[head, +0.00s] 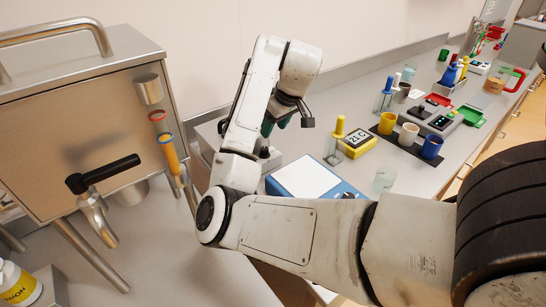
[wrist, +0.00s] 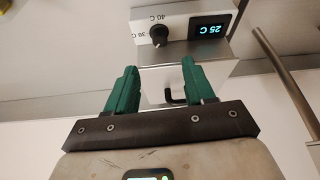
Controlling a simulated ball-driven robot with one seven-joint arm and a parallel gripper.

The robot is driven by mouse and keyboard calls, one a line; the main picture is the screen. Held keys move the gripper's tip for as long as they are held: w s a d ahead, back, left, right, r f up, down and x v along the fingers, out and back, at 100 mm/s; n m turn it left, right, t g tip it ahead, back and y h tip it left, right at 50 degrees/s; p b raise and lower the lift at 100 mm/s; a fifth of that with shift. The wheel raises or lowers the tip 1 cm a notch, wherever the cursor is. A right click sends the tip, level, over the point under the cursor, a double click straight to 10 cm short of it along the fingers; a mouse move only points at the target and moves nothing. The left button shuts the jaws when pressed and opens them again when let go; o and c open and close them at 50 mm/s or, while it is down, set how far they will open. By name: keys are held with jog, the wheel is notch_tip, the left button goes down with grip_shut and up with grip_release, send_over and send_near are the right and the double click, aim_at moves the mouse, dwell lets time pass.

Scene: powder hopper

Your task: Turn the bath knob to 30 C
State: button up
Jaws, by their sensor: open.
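In the wrist view the bath knob (wrist: 160,33) is a small round black knob on a white panel. Upside-down labels read 40 C above it and 30 C to its left. A display (wrist: 212,26) right of it reads 25 C, upside down. In the head view my gripper (head: 276,122) is partly hidden by my arm, and the knob does not show.
A steel hopper (head: 90,120) with a black-handled valve stands at left. A blue-edged scale (head: 310,180) is near my arm. Beyond it are a yellow thermometer (head: 357,141) reading 21 C and coloured cups. In the wrist view a metal rod (wrist: 280,67) slants at right.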

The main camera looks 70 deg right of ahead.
aim_at(265, 149)
jog(key=shift+n, duration=0.3)
jog(key=b+x, duration=0.9)
jog(key=shift+s, duration=0.15)
jog(key=shift+b+x, duration=0.9)
jog(key=shift+b, duration=0.25)
grip_shut()
